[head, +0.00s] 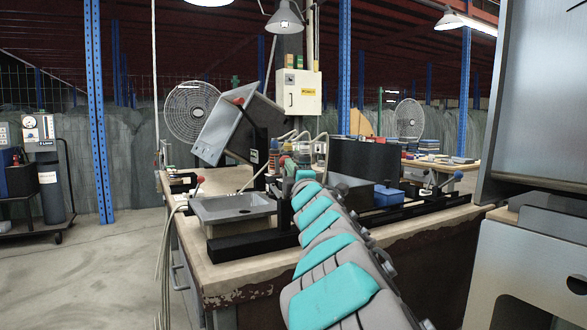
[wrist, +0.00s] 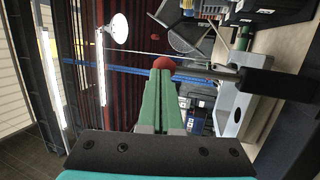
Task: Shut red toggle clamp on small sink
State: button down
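A small grey metal sink (head: 235,207) lies in a black rack on the bench in the head view. A red-tipped clamp handle (head: 201,181) stands up at its left side. My teal and grey arm reaches across the bench, with my green-fingered gripper (head: 303,174) to the right of the sink. In the wrist view my gripper (wrist: 163,72) has its green fingers close together, with no clear gap. A red ball knob (wrist: 164,61) shows at the fingertips, on a metal lever running to a black block (wrist: 262,80). Contact is unclear, as is whether this is the same clamp.
A large grey machine (head: 530,240) bounds the right.

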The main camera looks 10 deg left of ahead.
aim_at(283, 160)
jog(key=shift+a+b+x, duration=0.2)
jog(key=shift+b+x, duration=0.15)
jog(key=shift+x, duration=0.7)
jog(key=shift+a+b+x, duration=0.15)
jog(key=shift+b+x, duration=0.2)
jog(key=shift+x, duration=0.75)
jog(key=shift+s+r, duration=0.1)
jog(key=shift+r, duration=0.05)
jog(key=shift+s, duration=0.25)
jog(key=s+d+r, duration=0.1)
jog(key=s+d, duration=0.1)
jog(key=s, duration=0.4)
jog(key=s+d+r, duration=0.2)
jog(key=s+d, duration=0.1)
jog(key=s, duration=0.3)
jog(key=shift+s+d, duration=0.1)
jog(key=shift+d, duration=0.05)
jog(key=shift+f, duration=0.1)
